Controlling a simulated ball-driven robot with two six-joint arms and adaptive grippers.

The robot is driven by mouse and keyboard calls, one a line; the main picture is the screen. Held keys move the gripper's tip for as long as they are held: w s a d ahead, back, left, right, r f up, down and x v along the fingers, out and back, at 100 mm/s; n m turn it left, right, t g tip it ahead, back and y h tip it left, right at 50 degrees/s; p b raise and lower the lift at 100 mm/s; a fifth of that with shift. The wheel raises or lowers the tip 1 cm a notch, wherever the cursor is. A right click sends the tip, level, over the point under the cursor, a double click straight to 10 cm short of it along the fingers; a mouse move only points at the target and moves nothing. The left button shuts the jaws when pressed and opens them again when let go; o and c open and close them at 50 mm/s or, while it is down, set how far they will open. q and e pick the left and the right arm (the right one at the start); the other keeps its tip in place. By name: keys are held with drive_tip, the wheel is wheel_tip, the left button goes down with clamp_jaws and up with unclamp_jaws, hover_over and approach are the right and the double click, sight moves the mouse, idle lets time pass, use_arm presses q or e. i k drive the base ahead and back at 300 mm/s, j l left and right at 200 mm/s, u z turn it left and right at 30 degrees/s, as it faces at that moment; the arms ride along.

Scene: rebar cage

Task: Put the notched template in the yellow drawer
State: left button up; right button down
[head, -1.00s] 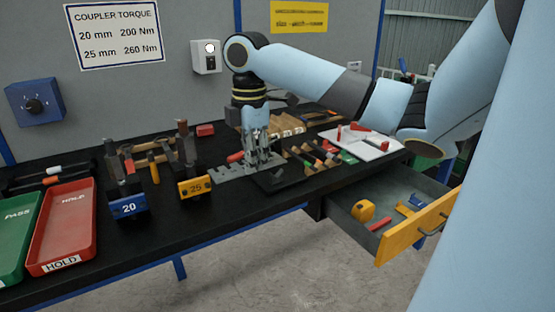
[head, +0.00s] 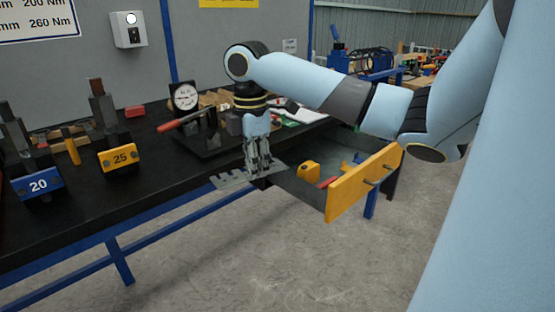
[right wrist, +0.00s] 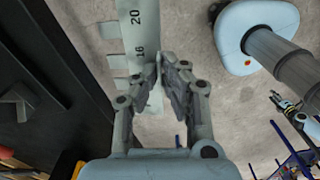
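The notched template (head: 236,177) is a flat grey metal plate with teeth along one edge. In the right wrist view the template (right wrist: 137,35) shows the marks 20 and 16. My right gripper (head: 262,168) is shut on one end of it, holding it roughly level past the bench's front edge, just left of the drawer. The yellow drawer (head: 350,188) is pulled open at the bench's right end. A yellow tape measure (head: 307,172) and red and blue items lie inside; its near left part is partly hidden.
A dial gauge (head: 185,97) on a dark stand with a red handle is on the black bench (head: 150,185). The blue 20 block (head: 38,184) and yellow 25 block (head: 119,158) stand to the left. Bare floor (head: 250,255) is below the gripper.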

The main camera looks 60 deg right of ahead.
sight(334, 158)
drive_tip(key=i+l+z, duration=0.15)
drive_tip(key=l+z, duration=0.3)
drive_tip(key=i+l+z, duration=0.2)
drive_tip(key=z, duration=0.2)
drive_tip(key=i+l+z, duration=0.25)
drive_tip(key=l+z, duration=0.2)
drive_tip(key=i+l, duration=0.25)
drive_tip(key=i, duration=0.1)
